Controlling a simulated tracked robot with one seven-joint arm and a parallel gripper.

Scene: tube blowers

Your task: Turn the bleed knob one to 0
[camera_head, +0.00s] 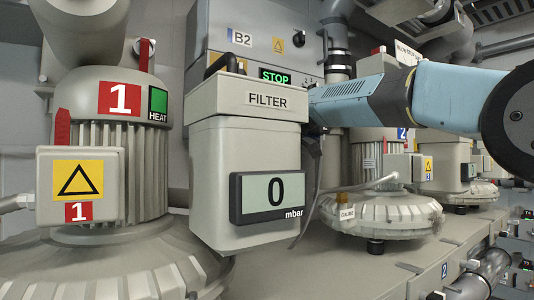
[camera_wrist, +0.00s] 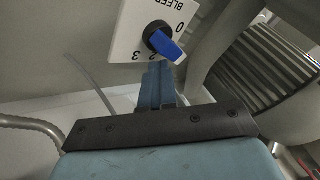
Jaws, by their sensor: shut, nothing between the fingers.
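The bleed knob (camera_wrist: 165,44) shows in the wrist view as a blue bar handle on a round black base. It sits on a white plate (camera_wrist: 125,43) marked BLEED, with 0, 2 and 3 readable around the knob. In the head view the knob is hidden, and my arm reaches behind the FILTER box (camera_head: 268,99).
The filter's display (camera_head: 275,198) reads 0 mbar. A ribbed blower (camera_head: 145,185) marked 1 stands at the left, and another blower (camera_head: 375,215) stands behind my arm. In the wrist view, a ribbed housing (camera_wrist: 262,75) and grey pipe lie close at the right.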

